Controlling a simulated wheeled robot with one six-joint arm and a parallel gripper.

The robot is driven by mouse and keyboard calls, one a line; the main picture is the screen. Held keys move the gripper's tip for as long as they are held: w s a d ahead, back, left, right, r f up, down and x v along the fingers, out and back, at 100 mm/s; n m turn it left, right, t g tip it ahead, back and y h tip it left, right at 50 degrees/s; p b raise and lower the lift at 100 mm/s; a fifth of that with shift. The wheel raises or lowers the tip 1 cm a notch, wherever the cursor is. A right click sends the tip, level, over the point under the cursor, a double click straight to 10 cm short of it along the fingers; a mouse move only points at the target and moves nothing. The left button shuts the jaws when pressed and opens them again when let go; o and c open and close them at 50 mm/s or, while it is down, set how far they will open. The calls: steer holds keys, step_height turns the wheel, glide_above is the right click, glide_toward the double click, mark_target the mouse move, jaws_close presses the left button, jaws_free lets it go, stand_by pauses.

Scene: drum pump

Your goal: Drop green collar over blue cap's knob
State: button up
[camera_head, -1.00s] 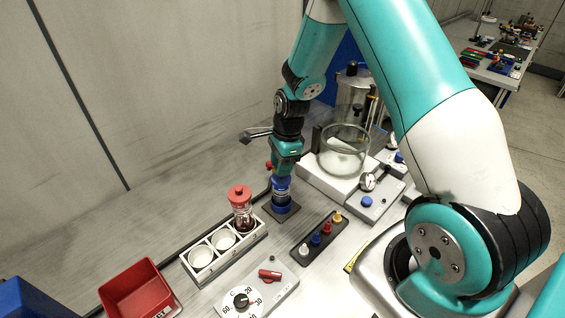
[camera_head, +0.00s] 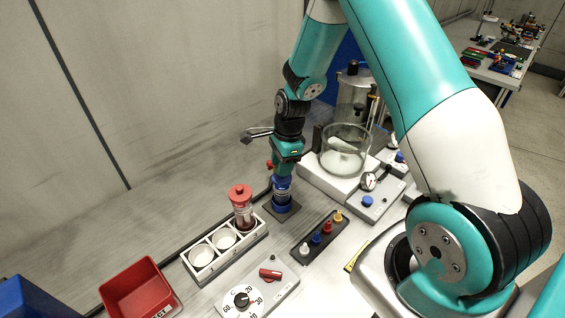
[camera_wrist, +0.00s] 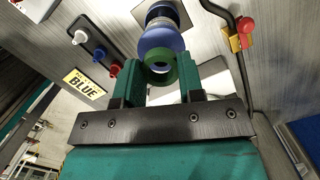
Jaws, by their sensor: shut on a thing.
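My gripper (camera_wrist: 160,82) is shut on the green collar (camera_wrist: 171,75), a ring held between its two green fingers. In the wrist view, the blue cap (camera_wrist: 156,38) is just beyond the collar, and the ring overlaps its near edge. I cannot tell whether they touch or whether the knob is inside the ring. In the head view, my gripper (camera_head: 283,172) points down above the blue-capped vessel (camera_head: 282,197), which stands on a dark square base. The collar is hard to make out there, and the cap's knob is hidden.
A white rack (camera_head: 204,262) with two white cups and a red-capped jar (camera_head: 241,206) is at left. A dark strip (camera_head: 306,250) with several coloured pegs is at front right. A glass bowl (camera_head: 345,152) stands behind right. A red bin (camera_head: 140,290) is at front left.

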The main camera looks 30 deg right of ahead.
steer(key=shift+f+b, duration=0.5)
steer(key=shift+f, duration=0.55)
stand_by(1.5)
steer(key=o, duration=1.5)
steer(key=shift+c, duration=0.2)
steer(key=shift+r, duration=0.1)
steer(key=shift+r+p, duration=2.75)
steer(key=shift+r, duration=0.65)
